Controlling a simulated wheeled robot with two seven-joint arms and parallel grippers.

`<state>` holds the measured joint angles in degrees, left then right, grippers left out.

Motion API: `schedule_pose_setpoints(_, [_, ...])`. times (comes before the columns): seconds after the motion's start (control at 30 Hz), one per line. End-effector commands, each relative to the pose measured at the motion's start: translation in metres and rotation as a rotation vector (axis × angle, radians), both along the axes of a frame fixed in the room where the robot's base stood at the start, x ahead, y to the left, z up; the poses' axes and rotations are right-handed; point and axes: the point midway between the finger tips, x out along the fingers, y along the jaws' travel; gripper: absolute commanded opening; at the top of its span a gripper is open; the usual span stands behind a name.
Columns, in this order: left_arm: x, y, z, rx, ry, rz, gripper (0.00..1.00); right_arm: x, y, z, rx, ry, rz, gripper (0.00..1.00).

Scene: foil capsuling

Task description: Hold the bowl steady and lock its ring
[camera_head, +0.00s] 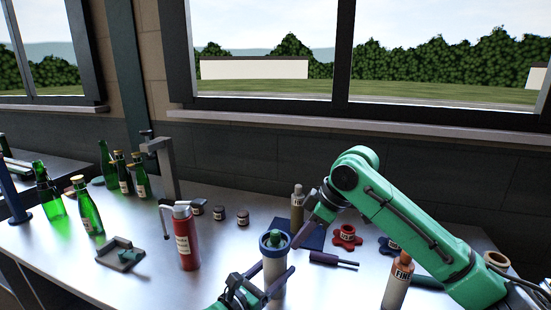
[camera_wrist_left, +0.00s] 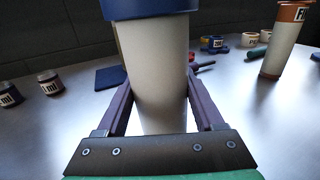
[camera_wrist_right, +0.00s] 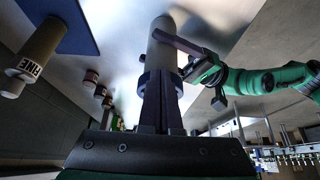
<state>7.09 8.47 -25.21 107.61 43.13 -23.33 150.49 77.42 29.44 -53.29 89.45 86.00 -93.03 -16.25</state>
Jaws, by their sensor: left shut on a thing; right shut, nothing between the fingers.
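The bowl is a pale upright cylinder (camera_head: 273,282) on the table, with a blue ring (camera_head: 264,243) around its top. Something green shows inside the ring in the head view. My left gripper (camera_head: 270,273) is shut on the cylinder below the ring; the left wrist view shows a finger on each side of the pale body (camera_wrist_left: 160,75) under the blue rim (camera_wrist_left: 150,8). My right gripper (camera_head: 299,243) is shut and empty, its tips close beside the ring. In the right wrist view its fingers (camera_wrist_right: 160,78) overlap the ring (camera_wrist_right: 177,84); I cannot tell whether they touch it.
A red bottle (camera_head: 187,243) and a grey holder (camera_head: 121,254) stand to the left, with green bottles (camera_head: 88,215) beyond. Small jars (camera_head: 243,217), a blue mat (camera_head: 313,240), red (camera_head: 347,240) and blue knobs and a purple-handled tool (camera_head: 325,259) lie behind. A "FINE" bottle (camera_head: 397,287) stands at right.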

Motion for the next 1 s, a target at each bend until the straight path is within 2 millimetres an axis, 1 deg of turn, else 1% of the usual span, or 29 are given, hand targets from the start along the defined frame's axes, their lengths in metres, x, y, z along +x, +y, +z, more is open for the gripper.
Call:
schedule_pose_setpoints(0.07, [-0.001,-0.001,0.000,0.002,-0.001,-0.003,0.00,0.000,0.003,0.000,0.003,0.000,0.003,0.00])
schedule_pose_setpoints(0.73, [-0.002,-0.004,0.000,0.004,-0.002,-0.008,0.00,-0.007,0.007,0.000,0.007,0.000,0.009,0.00])
schedule_pose_setpoints(1.0, [-0.002,-0.004,0.000,0.003,-0.001,-0.008,0.00,-0.010,0.000,0.000,0.008,0.001,0.009,0.00])
